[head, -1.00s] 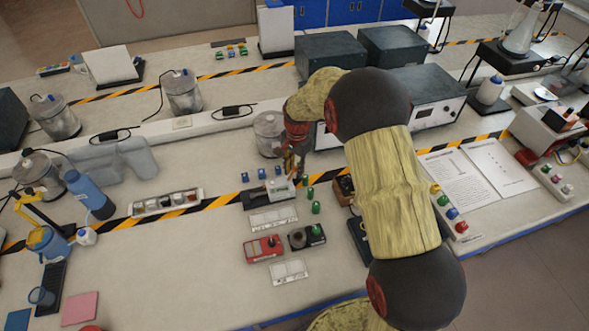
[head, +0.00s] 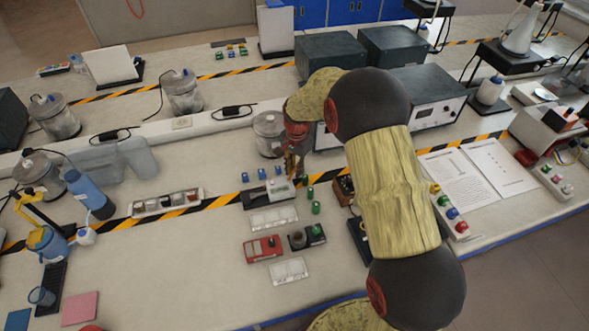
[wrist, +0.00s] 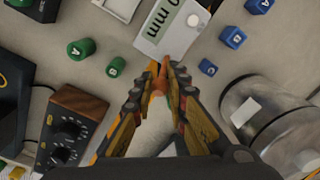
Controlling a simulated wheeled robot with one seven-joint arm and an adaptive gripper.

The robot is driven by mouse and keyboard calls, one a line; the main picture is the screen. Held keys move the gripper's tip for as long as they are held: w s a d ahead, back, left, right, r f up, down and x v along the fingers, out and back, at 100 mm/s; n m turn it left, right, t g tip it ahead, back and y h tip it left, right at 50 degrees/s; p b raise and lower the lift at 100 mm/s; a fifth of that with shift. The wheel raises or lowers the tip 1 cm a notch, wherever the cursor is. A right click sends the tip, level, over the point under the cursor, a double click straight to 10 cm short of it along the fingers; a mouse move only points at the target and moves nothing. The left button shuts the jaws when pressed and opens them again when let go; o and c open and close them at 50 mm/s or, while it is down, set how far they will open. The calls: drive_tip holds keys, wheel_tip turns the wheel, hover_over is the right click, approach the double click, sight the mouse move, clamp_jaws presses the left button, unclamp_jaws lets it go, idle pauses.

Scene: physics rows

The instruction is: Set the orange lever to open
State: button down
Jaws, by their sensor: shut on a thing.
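My gripper (wrist: 163,72) points down at the table in the wrist view, its fingers closed around a small orange piece (wrist: 158,84) that looks like the orange lever. The fingers hide most of it, so its angle and any open or shut marking cannot be read. Just beyond the fingertips is a white block with "0 mm" lettering (wrist: 172,28). In the head view, my gripper (head: 291,174) is low beside this white block (head: 281,190), and the lever itself cannot be made out there.
Blue lettered cubes (wrist: 232,37) and a metal canister (wrist: 262,112) lie right of my gripper in the wrist view. Green cylinders (wrist: 80,49) and a wood-sided knob box (wrist: 72,125) are left. A red-and-grey unit (head: 263,249) stands nearer, with clear table to its left.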

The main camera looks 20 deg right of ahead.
drive_tip(key=shift+a+r, duration=0.1)
drive_tip(key=shift+a, duration=0.05)
drive_tip(key=shift+a+r+h, duration=0.1)
drive_tip(key=shift+a+h, duration=0.25)
drive_tip(key=shift+h, duration=0.45)
drive_tip(key=shift+a+h, duration=0.45)
drive_tip(key=shift+h, duration=0.25)
drive_tip(key=a+h+b, duration=0.1)
drive_tip(key=h+b, duration=0.2)
drive_tip(key=shift+a+f, duration=0.2)
drive_tip(key=shift+a, duration=0.2)
drive_tip(key=shift+a+h+b, duration=0.4)
drive_tip(key=shift+h+b, duration=0.4)
drive_tip(key=shift+h, duration=0.1)
drive_tip(key=shift+a+h+b, duration=0.4)
drive_tip(key=shift+h+b, duration=0.4)
drive_tip(key=shift+h, duration=0.1)
drive_tip(key=c, duration=1.9)
unclamp_jaws()
drive_tip(key=shift+o, duration=0.7)
